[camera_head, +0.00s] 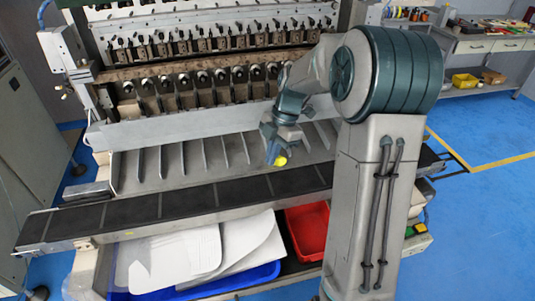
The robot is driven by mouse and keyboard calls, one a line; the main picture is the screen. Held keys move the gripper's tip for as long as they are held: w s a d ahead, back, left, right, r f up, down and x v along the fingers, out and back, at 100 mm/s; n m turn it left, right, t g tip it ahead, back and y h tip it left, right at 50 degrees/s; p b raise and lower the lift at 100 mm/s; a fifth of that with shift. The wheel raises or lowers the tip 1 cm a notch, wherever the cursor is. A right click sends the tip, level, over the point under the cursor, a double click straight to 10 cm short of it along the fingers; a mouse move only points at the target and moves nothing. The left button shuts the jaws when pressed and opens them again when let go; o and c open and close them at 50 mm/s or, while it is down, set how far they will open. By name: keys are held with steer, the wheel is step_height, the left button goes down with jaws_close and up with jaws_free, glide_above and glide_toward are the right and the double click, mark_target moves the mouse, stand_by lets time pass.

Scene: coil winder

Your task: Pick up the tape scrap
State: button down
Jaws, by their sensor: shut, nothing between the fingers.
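My gripper (274,152) hangs in front of the winding machine, over the sloped metal slots above the dark conveyor. It is small in the picture; its fingers look close together, and I see nothing held between them. A small bright yellow patch (281,161) shows right at the fingertips. I cannot tell whether it is the tape scrap or a part of the gripper, or whether it touches the fingers. No other piece in view is clearly a tape scrap. My arm hides the right part of the machine and conveyor.
The coil winding machine (190,60) fills the back. The conveyor (130,210) crosses in front of it. Below are a blue tray (262,272) with white sheets (180,255) and a red bin (308,228). A workbench (490,45) stands at the far right; blue floor between is clear.

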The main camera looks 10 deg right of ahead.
steer(key=shift+w+d, duration=0.3)
steer(key=shift+d, duration=0.35)
steer(key=shift+w+d, duration=0.25)
steer(key=shift+d, duration=0.35)
steer(key=shift+a, duration=0.15)
steer(key=shift+s+a, duration=0.15)
steer(key=shift+a, duration=0.05)
steer(key=a, duration=0.1)
steer(key=s+a+b, duration=0.1)
steer(key=shift+a+f, duration=0.1)
steer(key=shift+a, duration=0.2)
steer(key=shift+s+a+r, duration=0.1)
steer(key=shift+a+r, duration=0.05)
steer(key=shift+r, duration=0.5)
steer(key=v, duration=0.8)
steer(key=shift+d+r, duration=0.25)
steer(key=shift+r, duration=0.1)
